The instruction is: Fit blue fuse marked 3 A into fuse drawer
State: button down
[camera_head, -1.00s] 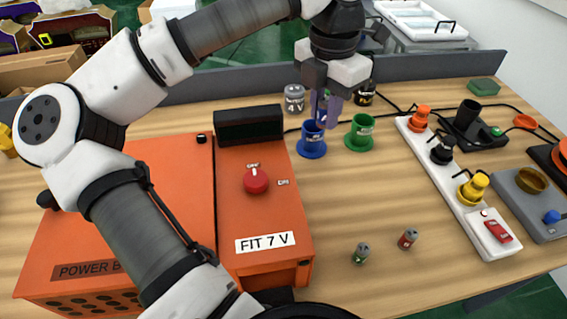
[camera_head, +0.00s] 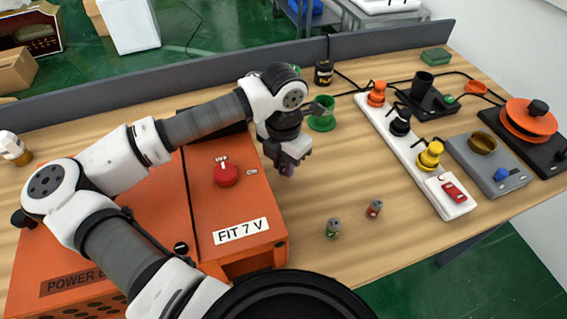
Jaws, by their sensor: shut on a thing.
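My gripper (camera_head: 288,169) is above the table, just right of the orange power box (camera_head: 210,190). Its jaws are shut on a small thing. A purplish-blue patch shows at the fingertips, but it is too small and too hidden to read any mark or to tell fuse from finger. A green fuse-like cylinder (camera_head: 333,228) and a red-brown one (camera_head: 374,209) stand on the table in front of the gripper. I cannot make out the fuse drawer.
A green cup (camera_head: 322,117) stands behind the gripper. A white strip (camera_head: 408,150) with coloured plugs and a red switch (camera_head: 454,192) lies to the right, beside a grey device (camera_head: 487,165). The table between the box and the strip is mostly clear.

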jog(key=shift+f, duration=0.75)
jog(key=shift+f, duration=0.2)
jog(key=c, duration=1.2)
grip_release()
jog(key=shift+c, duration=0.2)
jog(key=shift+r, duration=0.2)
